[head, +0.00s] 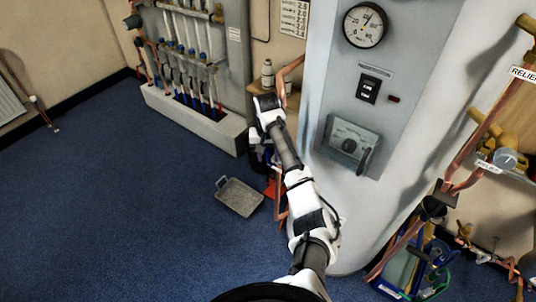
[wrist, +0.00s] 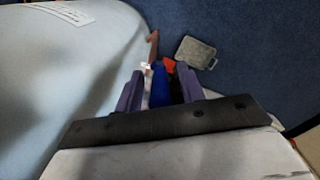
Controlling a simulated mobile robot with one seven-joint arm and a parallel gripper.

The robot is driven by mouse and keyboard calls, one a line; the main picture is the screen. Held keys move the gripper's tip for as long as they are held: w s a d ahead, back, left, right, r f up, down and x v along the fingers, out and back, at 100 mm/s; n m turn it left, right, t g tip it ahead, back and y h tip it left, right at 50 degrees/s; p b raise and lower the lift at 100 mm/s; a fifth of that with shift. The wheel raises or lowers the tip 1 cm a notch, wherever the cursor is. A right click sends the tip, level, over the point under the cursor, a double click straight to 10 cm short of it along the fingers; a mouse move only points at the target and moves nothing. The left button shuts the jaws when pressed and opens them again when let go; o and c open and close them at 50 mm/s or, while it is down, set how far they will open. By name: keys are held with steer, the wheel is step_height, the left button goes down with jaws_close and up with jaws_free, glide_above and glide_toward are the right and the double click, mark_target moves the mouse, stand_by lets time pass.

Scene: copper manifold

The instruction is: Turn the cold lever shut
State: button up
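A blue lever-like piece (wrist: 158,86) shows between the fingers of my gripper (wrist: 160,72) in the wrist view; I take it for the cold lever. The two purple fingers stand apart on either side of it, with a gap visible on each side. My gripper looks open around or just above it; I cannot tell the depth or any contact. A copper pipe (wrist: 153,46) with a pale fitting rises just beyond it. In the head view my arm's wrist covers the lever, and its angle cannot be read.
A large pale boiler casing (head: 335,205) stands close on the right of my arm, with a gauge (head: 365,25) and dial. A red item (head: 274,188) and a grey tray (head: 240,197) lie nearby. The blue floor to the left is clear. A blue crate (head: 398,278) stands lower right.

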jaws_close()
stand_by(0.3)
